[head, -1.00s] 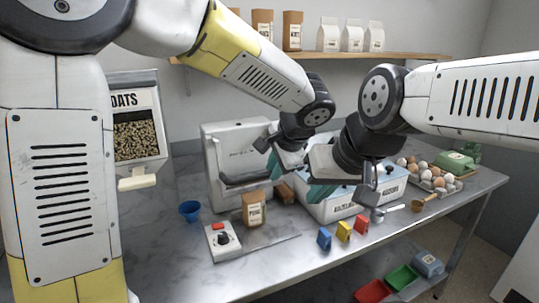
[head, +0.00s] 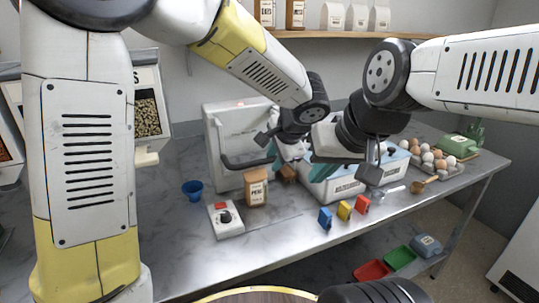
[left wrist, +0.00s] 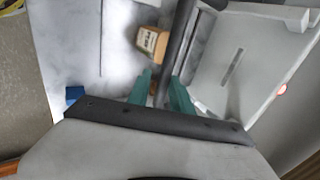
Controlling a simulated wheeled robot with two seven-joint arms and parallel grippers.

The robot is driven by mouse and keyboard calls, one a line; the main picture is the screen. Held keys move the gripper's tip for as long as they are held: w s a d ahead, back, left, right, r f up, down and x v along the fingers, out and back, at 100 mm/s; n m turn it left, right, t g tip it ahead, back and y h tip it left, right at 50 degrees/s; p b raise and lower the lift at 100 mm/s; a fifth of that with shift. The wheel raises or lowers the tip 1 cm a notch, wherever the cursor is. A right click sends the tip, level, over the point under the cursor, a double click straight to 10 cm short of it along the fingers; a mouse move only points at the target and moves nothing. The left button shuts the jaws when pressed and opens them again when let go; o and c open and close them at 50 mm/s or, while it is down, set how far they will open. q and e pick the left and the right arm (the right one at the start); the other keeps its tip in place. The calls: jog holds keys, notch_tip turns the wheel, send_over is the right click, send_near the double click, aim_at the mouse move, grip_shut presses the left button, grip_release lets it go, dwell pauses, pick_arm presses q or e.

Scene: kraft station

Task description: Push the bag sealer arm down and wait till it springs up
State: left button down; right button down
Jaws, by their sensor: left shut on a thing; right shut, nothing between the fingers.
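The bag sealer (head: 228,120) is a white upright machine at the back of the table, with a small red light at its top. Its dark arm (head: 245,163) runs low across its front; I cannot tell if it is fully down. My left gripper (head: 274,157) is at the arm's right end. In the left wrist view the dark arm (left wrist: 177,45) passes between my left gripper's teal fingers (left wrist: 160,95), which are shut on it. My right gripper (head: 318,176) is shut and empty, to the right over a white lidded box (head: 345,188).
A labelled kraft bag (head: 256,190) stands in front of the sealer, beside a white box with a dial (head: 226,222). Blue, yellow and red clips (head: 344,210) stand near the front edge. Eggs (head: 437,160) are at the right.

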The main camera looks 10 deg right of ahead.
pick_arm(q)
jog(key=c, duration=1.4)
grip_release()
jog(key=shift+s+d+f, duration=0.2)
jog(key=shift+s+f, duration=0.4)
jog(key=shift+f, duration=0.1)
jog(key=shift+o, duration=0.2)
jog(key=shift+a, duration=0.15)
